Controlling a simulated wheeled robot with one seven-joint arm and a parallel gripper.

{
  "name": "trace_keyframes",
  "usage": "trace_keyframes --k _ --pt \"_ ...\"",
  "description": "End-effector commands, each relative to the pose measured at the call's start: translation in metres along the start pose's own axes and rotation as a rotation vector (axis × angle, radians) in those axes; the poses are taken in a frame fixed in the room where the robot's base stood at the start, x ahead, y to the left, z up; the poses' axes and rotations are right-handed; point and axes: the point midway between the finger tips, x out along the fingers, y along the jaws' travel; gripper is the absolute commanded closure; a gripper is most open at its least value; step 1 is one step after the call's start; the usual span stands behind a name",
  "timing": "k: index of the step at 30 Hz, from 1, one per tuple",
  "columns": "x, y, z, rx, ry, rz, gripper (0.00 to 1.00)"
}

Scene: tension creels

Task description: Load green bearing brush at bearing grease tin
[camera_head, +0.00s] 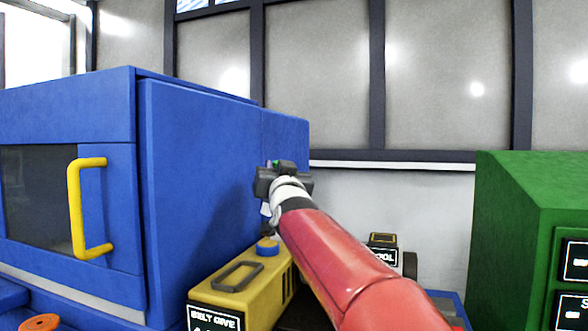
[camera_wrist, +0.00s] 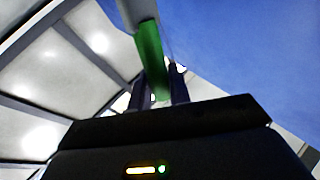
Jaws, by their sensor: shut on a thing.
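My gripper (camera_head: 270,183) is raised beside the blue cabinet, at the end of my red arm. In the wrist view, my gripper (camera_wrist: 162,92) is shut on the green brush (camera_wrist: 150,52), whose green part lies between the fingers, with a pale grey part beyond. A bit of green (camera_head: 276,163) shows at the top of the gripper in the head view. A small pale piece hangs below the gripper, above a round blue object (camera_head: 267,247) on a yellow box. I cannot tell whether that blue object is the grease tin.
The blue cabinet (camera_head: 200,170) with a yellow handle (camera_head: 76,205) stands left. The yellow box (camera_head: 240,296) has a dark handle on top. A small labelled block (camera_head: 383,241) sits behind my arm. A green cabinet (camera_head: 520,225) stands right. An orange knob (camera_head: 40,322) is low left.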

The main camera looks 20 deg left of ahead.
Motion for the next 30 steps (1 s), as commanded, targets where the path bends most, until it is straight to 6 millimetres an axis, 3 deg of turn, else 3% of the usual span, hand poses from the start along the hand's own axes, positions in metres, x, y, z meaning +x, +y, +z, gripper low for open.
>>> trace_keyframes --k 15,30 --pt "-0.016 0.009 0.048 0.0 0.001 0.001 1.0" --pt "-0.018 0.01 0.053 0.0 0.0 0.001 1.0"
